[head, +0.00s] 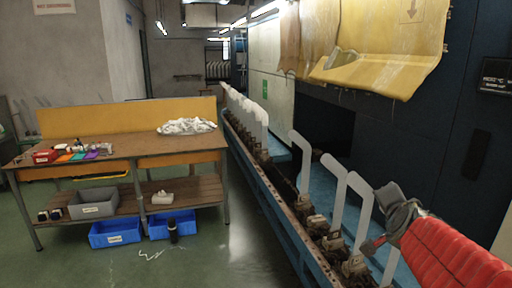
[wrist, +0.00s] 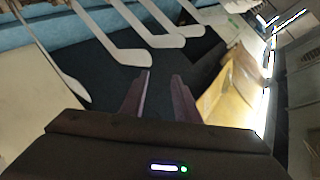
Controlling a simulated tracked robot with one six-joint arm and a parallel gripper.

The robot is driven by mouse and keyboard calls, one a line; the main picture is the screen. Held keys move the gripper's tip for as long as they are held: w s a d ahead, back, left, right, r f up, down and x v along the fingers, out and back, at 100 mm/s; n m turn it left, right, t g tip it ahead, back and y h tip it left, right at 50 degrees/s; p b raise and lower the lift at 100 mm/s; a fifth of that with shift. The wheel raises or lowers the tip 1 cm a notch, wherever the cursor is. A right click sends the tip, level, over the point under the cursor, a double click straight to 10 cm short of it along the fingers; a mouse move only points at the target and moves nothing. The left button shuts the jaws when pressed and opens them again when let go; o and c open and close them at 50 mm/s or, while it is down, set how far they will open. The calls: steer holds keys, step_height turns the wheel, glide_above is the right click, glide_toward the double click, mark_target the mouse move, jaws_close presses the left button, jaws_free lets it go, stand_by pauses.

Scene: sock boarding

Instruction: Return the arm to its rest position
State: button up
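My arm (head: 447,252), in a red ribbed sleeve, reaches in from the lower right of the head view. My gripper (head: 370,245) is at its end, close to the nearest white boarding forms of the machine line. In the wrist view my gripper (wrist: 163,76) shows two dark fingers with a clear gap between them and nothing held. A white form (wrist: 122,56) stands just beyond the left fingertip in that view; I cannot tell how far apart they are. No sock is seen on the near forms.
The blue machine rail (head: 272,196) carries several white forms (head: 302,158). A yellow curtain (head: 395,50) hangs above. A workbench (head: 120,147) at left holds a white cloth pile (head: 187,126) and small coloured items. Blue bins (head: 115,232) stand below.

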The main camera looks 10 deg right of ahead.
steer(key=s+a+f+n+y, duration=0.25)
steer(key=a+n, duration=0.25)
steer(key=a, duration=0.4)
steer(key=s+a+f+n+g+y, duration=0.1)
steer(key=s+a+f+n+g, duration=0.2)
steer(key=s+a, duration=0.4)
steer(key=s+a+f+n+g+y, duration=0.2)
steer(key=s+a+f+n, duration=0.4)
steer(key=s, duration=0.4)
steer(key=shift+a+f+n+g, duration=0.2)
steer(key=shift+a+n+g, duration=0.6)
steer(key=shift+n, duration=0.2)
steer(key=shift+d+y, duration=0.15)
steer(key=shift+y, duration=0.1)
